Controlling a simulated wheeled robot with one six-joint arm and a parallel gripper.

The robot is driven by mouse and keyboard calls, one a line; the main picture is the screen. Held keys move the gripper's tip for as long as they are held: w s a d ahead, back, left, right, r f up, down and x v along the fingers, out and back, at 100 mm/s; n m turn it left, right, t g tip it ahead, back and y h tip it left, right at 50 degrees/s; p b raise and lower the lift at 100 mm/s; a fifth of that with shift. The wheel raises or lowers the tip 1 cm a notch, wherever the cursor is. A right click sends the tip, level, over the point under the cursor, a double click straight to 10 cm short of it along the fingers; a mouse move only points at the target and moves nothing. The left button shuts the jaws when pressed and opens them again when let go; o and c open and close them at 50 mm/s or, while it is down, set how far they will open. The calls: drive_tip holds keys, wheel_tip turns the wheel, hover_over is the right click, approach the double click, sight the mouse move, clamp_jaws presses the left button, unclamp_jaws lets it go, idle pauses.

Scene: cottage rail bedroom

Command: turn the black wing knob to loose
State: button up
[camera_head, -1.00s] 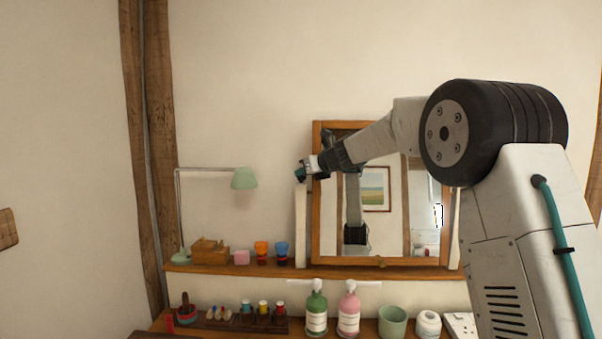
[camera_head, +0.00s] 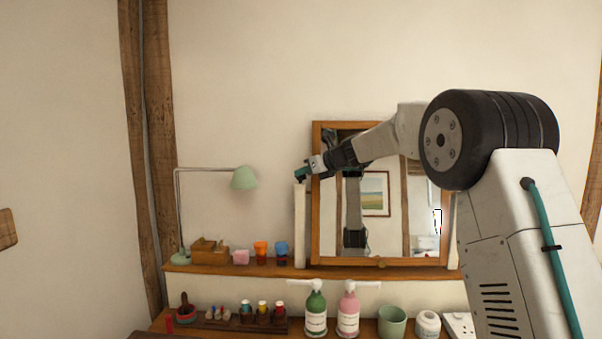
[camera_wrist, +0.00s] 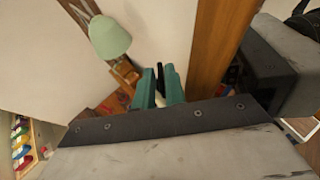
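My gripper (camera_head: 300,174) is at the top of the white post (camera_head: 301,225) on the mirror's left side. In the wrist view its two teal fingers (camera_wrist: 160,86) stand a little apart. A narrow black piece, which looks like the wing knob (camera_wrist: 159,76), shows in the gap between them. I cannot tell whether both fingers touch it. In the head view the knob is too small and too covered by the gripper to make out, and its turn angle cannot be read.
The wood-framed mirror (camera_head: 316,220) is close on the right of my gripper and reflects my arm. A green lamp (camera_head: 243,178) stands to the left. Cups and a wooden box (camera_head: 208,252) are on the shelf (camera_head: 225,269). Bottles (camera_head: 316,315) stand below.

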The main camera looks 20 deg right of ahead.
drive_tip(key=v, duration=0.7)
drive_tip(key=shift+d, duration=0.2)
drive_tip(key=shift+s+r, duration=0.1)
drive_tip(key=shift+s, duration=0.05)
